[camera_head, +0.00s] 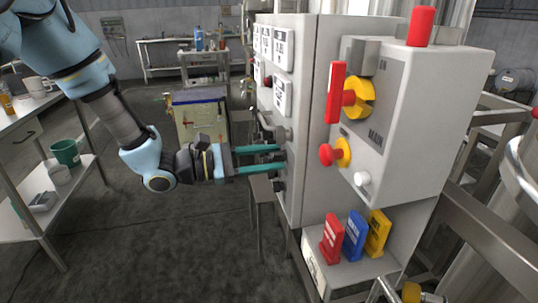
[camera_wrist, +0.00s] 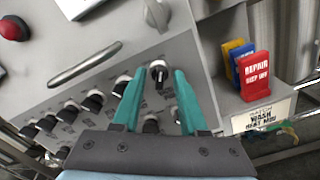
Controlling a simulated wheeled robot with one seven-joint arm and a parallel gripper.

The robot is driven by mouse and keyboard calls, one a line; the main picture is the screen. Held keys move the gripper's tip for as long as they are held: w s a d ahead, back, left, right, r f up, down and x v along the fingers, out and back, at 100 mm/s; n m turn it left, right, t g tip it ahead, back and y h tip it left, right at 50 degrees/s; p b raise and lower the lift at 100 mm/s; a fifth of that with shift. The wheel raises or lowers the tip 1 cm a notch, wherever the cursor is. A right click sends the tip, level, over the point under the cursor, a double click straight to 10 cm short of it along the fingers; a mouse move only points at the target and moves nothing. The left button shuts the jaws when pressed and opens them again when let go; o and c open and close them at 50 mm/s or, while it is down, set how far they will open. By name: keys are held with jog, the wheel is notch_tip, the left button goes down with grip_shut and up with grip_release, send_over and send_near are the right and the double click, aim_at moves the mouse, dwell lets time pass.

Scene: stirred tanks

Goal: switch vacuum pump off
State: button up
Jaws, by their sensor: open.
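The control panel (camera_head: 298,190) is the grey side of a cabinet. In the wrist view it bears several black rotary knobs in rows, with labels too small to read, so I cannot tell which is the vacuum pump's. My gripper (camera_head: 282,158) reaches the panel from the left with its teal fingers apart. In the wrist view my gripper (camera_wrist: 160,78) has one finger on each side of a black knob (camera_wrist: 158,74) with a pale pointer. I cannot tell whether the fingers touch it. Other knobs (camera_wrist: 93,101) lie left of the fingers, and some sit partly behind or between them.
A bar handle (camera_wrist: 85,64) and a larger grey knob (camera_wrist: 157,14) stick out near the fingers. The cabinet's front has a red and yellow main switch (camera_head: 357,98) and a red button (camera_head: 327,155). Coloured tags (camera_head: 353,236) stand below. Open floor (camera_head: 170,240) lies left.

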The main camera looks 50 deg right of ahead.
grip_shut()
dwell(0.4)
dwell(0.4)
jog(key=shift+n+p, duration=4.4)
jog(key=shift+n, duration=1.6)
